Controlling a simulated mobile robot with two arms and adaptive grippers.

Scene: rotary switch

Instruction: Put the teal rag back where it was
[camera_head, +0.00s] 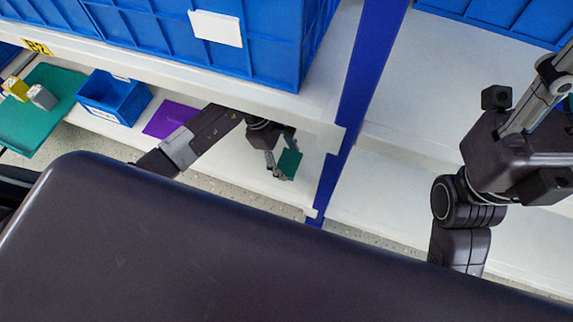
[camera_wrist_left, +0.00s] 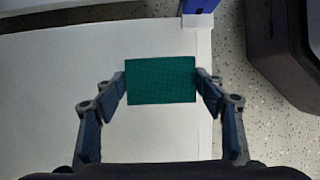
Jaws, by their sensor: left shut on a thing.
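The teal rag (camera_head: 290,162) is a small flat dark-teal piece held by my left gripper (camera_head: 282,167) over the white lower shelf (camera_head: 235,170), left of the blue post. In the left wrist view the rag (camera_wrist_left: 160,80) spans between the two fingertips of my left gripper (camera_wrist_left: 161,82), with bare white shelf behind it. I cannot tell how high above the shelf it is. My right arm shows at the right of the head view; its fingers are not clear enough to tell open from shut.
A purple mat (camera_head: 170,119) and a small open blue bin (camera_head: 113,100) stand left on the shelf. A blue post (camera_head: 357,95) and an upper shelf with a large blue crate (camera_head: 190,45) bound the space.

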